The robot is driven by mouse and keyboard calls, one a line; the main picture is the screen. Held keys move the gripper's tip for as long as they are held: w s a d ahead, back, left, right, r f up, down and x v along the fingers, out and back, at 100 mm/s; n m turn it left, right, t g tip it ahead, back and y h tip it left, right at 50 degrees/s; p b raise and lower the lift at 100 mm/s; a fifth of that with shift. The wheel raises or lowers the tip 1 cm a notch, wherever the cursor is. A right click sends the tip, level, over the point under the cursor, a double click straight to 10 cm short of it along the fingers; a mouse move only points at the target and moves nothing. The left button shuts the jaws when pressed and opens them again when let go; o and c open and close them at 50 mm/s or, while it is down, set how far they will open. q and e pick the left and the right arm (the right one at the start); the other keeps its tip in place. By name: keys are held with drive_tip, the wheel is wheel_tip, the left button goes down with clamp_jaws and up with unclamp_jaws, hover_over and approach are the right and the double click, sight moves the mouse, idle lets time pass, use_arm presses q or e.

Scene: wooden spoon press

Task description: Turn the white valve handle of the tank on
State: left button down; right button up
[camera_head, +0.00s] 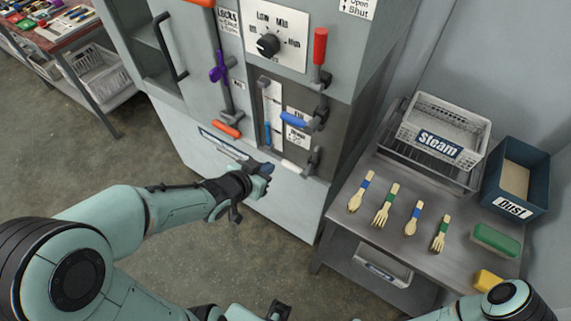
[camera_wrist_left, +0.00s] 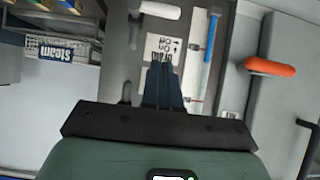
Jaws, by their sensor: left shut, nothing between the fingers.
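The white valve handle (camera_head: 297,167) sits low on the grey tank panel, on a grey bracket. It also shows at the top edge of the left wrist view (camera_wrist_left: 160,10). My left gripper (camera_head: 268,169) is shut and empty, just left of the white handle and a little apart from it. In the left wrist view, its fingers (camera_wrist_left: 164,88) point towards the panel below the handle. A dark gripper part (camera_head: 279,311), seemingly my right one, shows at the bottom edge, mostly cut off.
A blue handle (camera_head: 294,119), a red handle (camera_head: 320,47) and an orange handle (camera_head: 226,129) surround the panel. A gauge with blue fluid (camera_head: 267,134) is close by. A metal table (camera_head: 345,215) at right holds wooden utensils, a Steam basket (camera_head: 440,130) and a Dust bin (camera_head: 514,180).

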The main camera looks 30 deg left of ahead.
use_arm(q)
drive_tip(key=b, duration=0.3)
hover_over(285, 165)
drive_tip(key=s+d, duration=0.1)
drive_tip(key=s, duration=0.2)
wheel_tip(285, 165, down, 6)
drive_tip(key=shift+w+d+f, duration=0.1)
drive_tip(key=shift+w+f, duration=0.1)
drive_tip(key=shift+f, duration=0.35)
drive_tip(key=shift+w+f, duration=0.2)
drive_tip(key=shift+f, duration=0.3)
drive_tip(key=shift+w+f, duration=0.15)
drive_tip(key=shift+f, duration=0.5)
use_arm(e)
drive_tip(key=shift+s+f, duration=0.25)
drive_tip(key=shift+f, duration=0.35)
drive_tip(key=shift+s+f, duration=0.25)
drive_tip(key=shift+f, duration=0.35)
drive_tip(key=shift+s+f, duration=0.25)
drive_tip(key=shift+f, duration=0.35)
drive_tip(key=shift+r, duration=0.15)
use_arm(q)
drive_tip(key=shift+f+n, duration=0.2)
drive_tip(key=shift+n, duration=0.1)
use_arm(e)
drive_tip(key=shift+w+r, duration=0.2)
drive_tip(key=shift+r, duration=0.05)
